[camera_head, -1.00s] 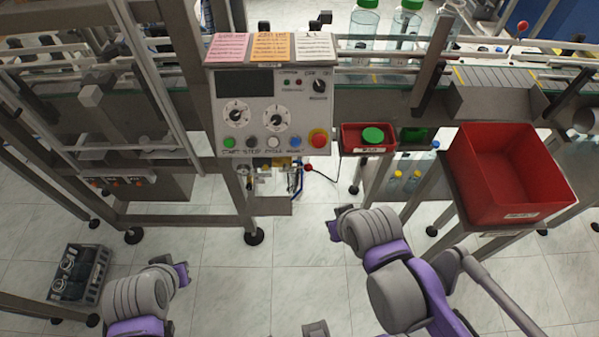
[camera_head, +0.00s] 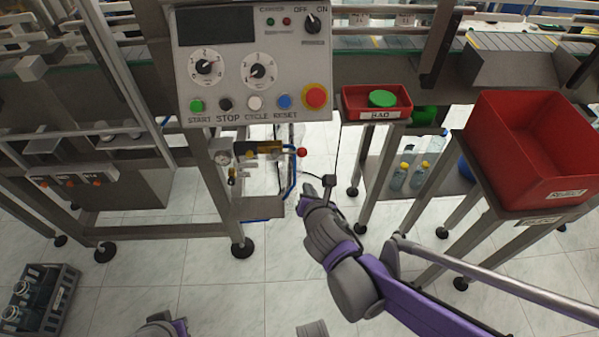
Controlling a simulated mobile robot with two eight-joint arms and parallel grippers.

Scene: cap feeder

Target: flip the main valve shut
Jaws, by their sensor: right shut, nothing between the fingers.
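Below the control panel, a small air unit (camera_head: 250,152) with a round gauge and brass-coloured parts is mounted on the machine frame. A lever with a red ball knob (camera_head: 301,152) sticks out from its right end, beside a blue hose; I take this for the main valve. My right gripper (camera_head: 318,190) is below and slightly right of the red knob, apart from it in the picture. It is shut and empty. My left gripper (camera_head: 181,326) is at the bottom edge, mostly cut off, and its fingers cannot be made out.
The control panel (camera_head: 240,85) with dials and buttons hangs above the air unit. A small red bin (camera_head: 377,115) holds a green lid. A large red bin (camera_head: 530,150) stands on a stand at right. A grey crate (camera_head: 38,300) is on the floor at left.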

